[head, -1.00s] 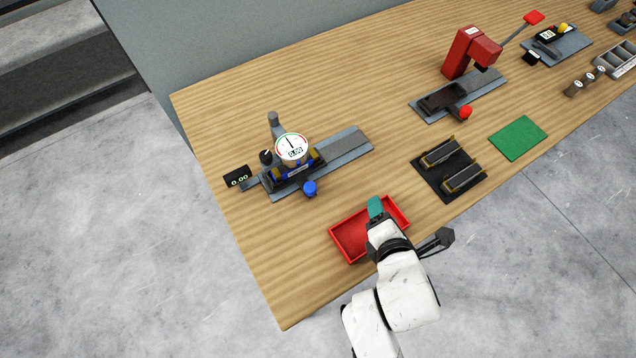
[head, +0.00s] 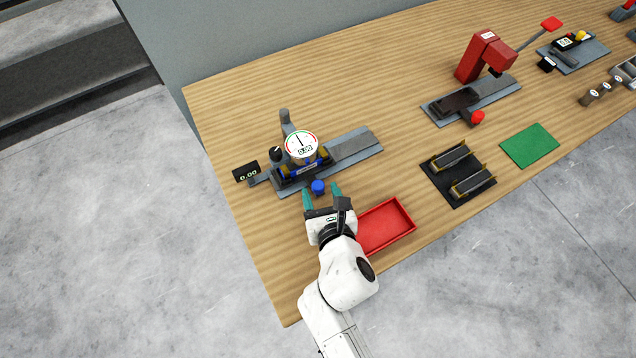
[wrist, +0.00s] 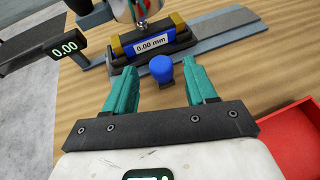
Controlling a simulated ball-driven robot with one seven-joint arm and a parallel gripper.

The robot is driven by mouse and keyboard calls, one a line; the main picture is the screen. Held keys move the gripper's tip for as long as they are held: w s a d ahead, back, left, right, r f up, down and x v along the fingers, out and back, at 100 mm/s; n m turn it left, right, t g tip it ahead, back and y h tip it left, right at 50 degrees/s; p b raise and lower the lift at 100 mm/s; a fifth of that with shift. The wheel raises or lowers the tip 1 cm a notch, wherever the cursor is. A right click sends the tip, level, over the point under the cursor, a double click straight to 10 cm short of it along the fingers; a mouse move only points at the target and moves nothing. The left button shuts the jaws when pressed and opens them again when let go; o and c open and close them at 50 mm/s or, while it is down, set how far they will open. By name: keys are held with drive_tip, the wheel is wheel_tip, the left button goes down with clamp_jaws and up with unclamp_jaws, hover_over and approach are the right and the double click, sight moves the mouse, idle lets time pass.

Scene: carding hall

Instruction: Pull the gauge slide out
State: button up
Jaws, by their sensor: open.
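The gauge slide (head: 290,178) is a dark carriage on a grey rail (head: 355,147), under a round dial gauge (head: 301,146). It carries a blue block with brass ends, marked 0.00 mm in the wrist view (wrist: 152,45). A blue knob (head: 318,187) sticks out from the slide's front; it also shows in the wrist view (wrist: 161,69). My gripper (head: 321,190) is open, its teal fingers pointing at the slide. In the wrist view (wrist: 159,80) the knob appears between the fingertips, with gaps on both sides. I cannot tell how far the fingertips reach past it.
A small 0.00 display (head: 247,172) stands left of the slide. A red tray (head: 400,207) lies just right of my gripper. A black holder (head: 437,178) with two blocks, a green mat (head: 529,146) and a red press (head: 484,57) are further right.

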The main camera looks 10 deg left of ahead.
sight(319, 189)
drive_tip(key=shift+b+x, duration=0.35)
drive_tip(key=shift+x, duration=1.6)
drive_tip(key=shift+c, duration=0.2)
clamp_jaws()
